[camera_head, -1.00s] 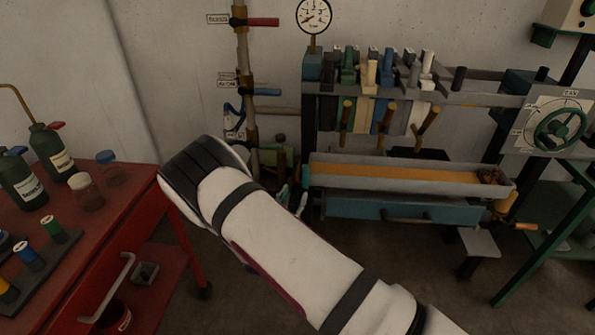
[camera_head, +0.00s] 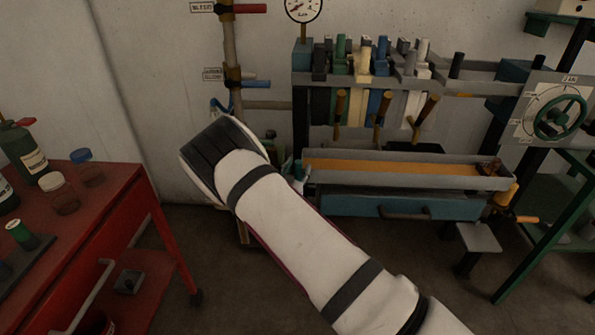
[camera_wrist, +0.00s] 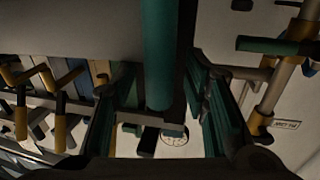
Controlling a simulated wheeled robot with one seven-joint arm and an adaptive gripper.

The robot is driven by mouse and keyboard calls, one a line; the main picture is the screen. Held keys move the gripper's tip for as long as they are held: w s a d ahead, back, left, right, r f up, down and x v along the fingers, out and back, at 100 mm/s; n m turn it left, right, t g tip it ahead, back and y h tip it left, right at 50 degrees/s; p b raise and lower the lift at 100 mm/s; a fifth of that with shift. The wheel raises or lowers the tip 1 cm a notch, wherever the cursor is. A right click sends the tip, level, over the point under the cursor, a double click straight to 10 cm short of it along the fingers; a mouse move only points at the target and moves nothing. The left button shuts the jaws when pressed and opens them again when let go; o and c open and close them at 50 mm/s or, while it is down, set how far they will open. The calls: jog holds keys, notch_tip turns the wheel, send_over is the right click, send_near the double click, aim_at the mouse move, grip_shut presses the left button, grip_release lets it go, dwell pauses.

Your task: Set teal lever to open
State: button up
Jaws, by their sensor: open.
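A thick teal bar (camera_wrist: 160,55) shows close up in the wrist view, reaching down from the top edge between my gripper's fingers. I cannot tell whether it is the teal lever; no contact with the fingers is clear. A dark teal-green handle (camera_wrist: 272,46) sticks out sideways from a brass joint on the pipe at the right of that view. My gripper (camera_wrist: 160,115) is open, one dark green finger on each side. In the head view my forearm hides most of the gripper and the lower pipe.
The pipe (camera_head: 231,55) carries a red lever (camera_head: 250,8) and a blue lever (camera_head: 256,84). A rack of coloured levers (camera_head: 365,62) stands above an orange trough (camera_head: 390,167) and blue drawer (camera_head: 360,206). A red cart (camera_head: 110,210) with bottles is at left. Some floor is clear.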

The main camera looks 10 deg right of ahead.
jog(key=shift+w+d, duration=0.2)
jog(key=shift+w, duration=0.1)
grip_shut()
